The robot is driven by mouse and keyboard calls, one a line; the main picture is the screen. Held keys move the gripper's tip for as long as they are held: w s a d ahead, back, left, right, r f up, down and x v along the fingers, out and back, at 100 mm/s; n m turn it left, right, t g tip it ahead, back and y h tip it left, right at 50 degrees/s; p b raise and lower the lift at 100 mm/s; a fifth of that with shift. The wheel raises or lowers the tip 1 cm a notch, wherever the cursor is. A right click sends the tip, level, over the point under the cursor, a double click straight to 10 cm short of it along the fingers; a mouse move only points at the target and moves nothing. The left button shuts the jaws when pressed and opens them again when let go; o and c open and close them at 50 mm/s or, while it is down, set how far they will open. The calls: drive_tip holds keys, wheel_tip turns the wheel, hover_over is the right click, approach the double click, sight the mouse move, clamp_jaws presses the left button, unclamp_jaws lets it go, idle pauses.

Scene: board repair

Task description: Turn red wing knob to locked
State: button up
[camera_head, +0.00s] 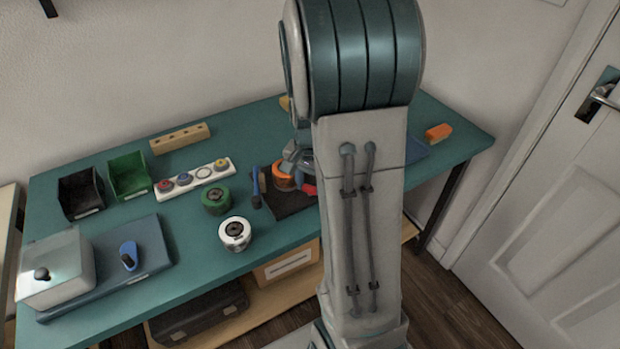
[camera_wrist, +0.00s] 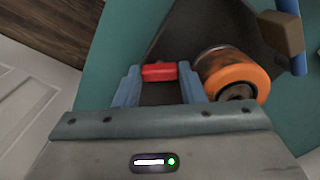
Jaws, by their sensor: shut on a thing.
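The red wing knob (camera_wrist: 159,72) lies between the two blue-grey fingers of my gripper (camera_wrist: 160,86) in the wrist view. The gripper is shut on it. In the head view a red part of the knob (camera_head: 309,189) shows beside my gripper (camera_head: 299,166), mostly hidden by my arm. The knob is over a dark mat or plate (camera_head: 284,208) on the teal table. No lock marking can be made out, so I cannot tell which position the knob is in.
An orange spool-like cylinder (camera_wrist: 232,74) stands close beside the right finger; it also shows in the head view (camera_head: 283,180). A blue-handled tool (camera_head: 256,187) lies left of it. Green (camera_head: 216,199) and white (camera_head: 235,232) round items stand further left on the teal table (camera_head: 190,240).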

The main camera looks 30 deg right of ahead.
drive_tip(key=m+p, duration=0.1)
drive_tip(key=m, duration=0.2)
drive_tip(key=shift+r+m+p, duration=0.2)
drive_tip(key=shift+m+p, duration=0.1)
drive_tip(key=shift+p, duration=0.1)
drive_tip(key=shift+f+m+p, duration=0.1)
drive_tip(key=shift+m+p, duration=0.9)
drive_tip(key=shift+m, duration=0.8)
drive_tip(key=o, duration=1)
drive_tip(key=shift+d, duration=0.15)
drive_tip(key=shift+a, duration=0.25)
drive_tip(key=shift+w, duration=0.1)
